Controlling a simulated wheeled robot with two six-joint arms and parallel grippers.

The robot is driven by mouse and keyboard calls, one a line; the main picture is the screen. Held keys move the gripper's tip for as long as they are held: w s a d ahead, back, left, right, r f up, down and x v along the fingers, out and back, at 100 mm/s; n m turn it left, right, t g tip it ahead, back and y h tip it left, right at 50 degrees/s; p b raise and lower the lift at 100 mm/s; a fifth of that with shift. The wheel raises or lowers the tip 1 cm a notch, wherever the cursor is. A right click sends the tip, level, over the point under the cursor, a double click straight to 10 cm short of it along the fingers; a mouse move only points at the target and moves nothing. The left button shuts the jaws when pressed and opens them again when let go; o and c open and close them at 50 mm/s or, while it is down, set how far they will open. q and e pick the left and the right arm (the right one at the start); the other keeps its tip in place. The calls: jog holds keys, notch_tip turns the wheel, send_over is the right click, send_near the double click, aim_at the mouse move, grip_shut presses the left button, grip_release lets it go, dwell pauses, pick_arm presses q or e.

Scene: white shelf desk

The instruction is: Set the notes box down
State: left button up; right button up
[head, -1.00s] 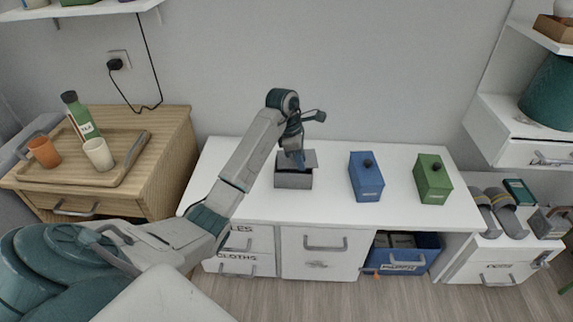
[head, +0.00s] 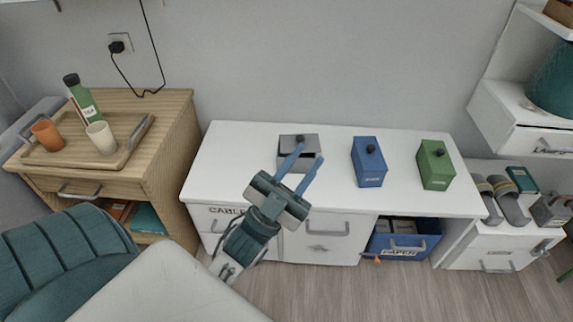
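Three lidded boxes stand in a row on the white desk (head: 230,160): a grey one (head: 286,142), a blue one (head: 368,172) and a green one (head: 436,168). Each has a dark knob on top. I cannot read which label says notes; the front of the grey box is partly hidden by my gripper. The grey box stands upright on the desktop. My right gripper is not in view.
A wooden cabinet (head: 165,160) with a tray (head: 130,150), cups and a green bottle stands at the left. A blue paper bin (head: 404,243) sits under the desk. Slippers (head: 505,195) lie on a white unit at right. The desktop's left end is clear.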

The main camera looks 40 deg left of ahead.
pick_arm(q)
jog(key=n+y, duration=0.2)
jog(key=n, duration=0.1)
jog(key=s+a+n+y, duration=0.1)
jog(key=n+y, duration=0.2)
jog(key=a+n+y, duration=0.1)
jog(key=n+y, duration=0.1)
jog(key=n, duration=0.1)
jog(key=shift+s+f, duration=0.3)
